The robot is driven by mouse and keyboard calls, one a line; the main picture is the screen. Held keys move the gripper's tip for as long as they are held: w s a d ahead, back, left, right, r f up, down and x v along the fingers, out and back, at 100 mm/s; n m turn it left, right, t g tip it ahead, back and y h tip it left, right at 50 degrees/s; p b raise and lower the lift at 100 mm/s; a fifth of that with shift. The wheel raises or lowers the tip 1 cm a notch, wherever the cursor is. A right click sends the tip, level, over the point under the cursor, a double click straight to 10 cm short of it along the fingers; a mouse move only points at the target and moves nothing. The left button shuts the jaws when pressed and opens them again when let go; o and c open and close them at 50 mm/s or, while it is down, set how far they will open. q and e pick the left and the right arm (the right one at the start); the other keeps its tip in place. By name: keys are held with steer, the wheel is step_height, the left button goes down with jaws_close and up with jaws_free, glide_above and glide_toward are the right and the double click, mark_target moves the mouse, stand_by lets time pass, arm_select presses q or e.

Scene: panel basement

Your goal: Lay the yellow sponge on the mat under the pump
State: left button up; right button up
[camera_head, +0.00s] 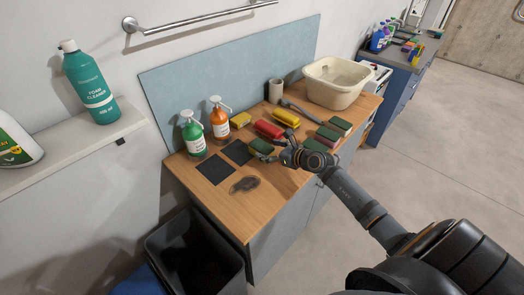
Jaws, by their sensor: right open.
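A small yellow block (240,119), which looks like the yellow sponge, lies on the wooden worktop beside the orange pump bottle (220,121). A longer yellow piece (286,117) lies farther right. A green pump bottle (194,137) stands to the left. Two dark mats, a left one (216,169) and a right one (237,152), lie flat in front of the bottles. My right gripper (270,154) is open, low over the worktop, close to a green-topped sponge with a yellow side (261,146). Whether they touch I cannot tell. My left gripper is out of view.
A red item (268,128) and several green-topped sponges (328,133) lie around my right gripper. A cream basin (336,82) stands at the back right. A dark patch (245,184) marks the front worktop. A black bin (195,255) stands below.

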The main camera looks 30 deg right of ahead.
mark_target(266, 149)
steer(key=x, duration=0.4)
steer(key=shift+a+f, duration=0.1)
steer(key=shift+f, duration=0.05)
steer(key=shift+c, duration=0.4)
steer(key=shift+s, duration=0.1)
steer(key=shift+c, duration=1.2)
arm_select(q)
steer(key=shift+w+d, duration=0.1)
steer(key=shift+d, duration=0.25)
arm_select(e)
steer(key=c, duration=0.6)
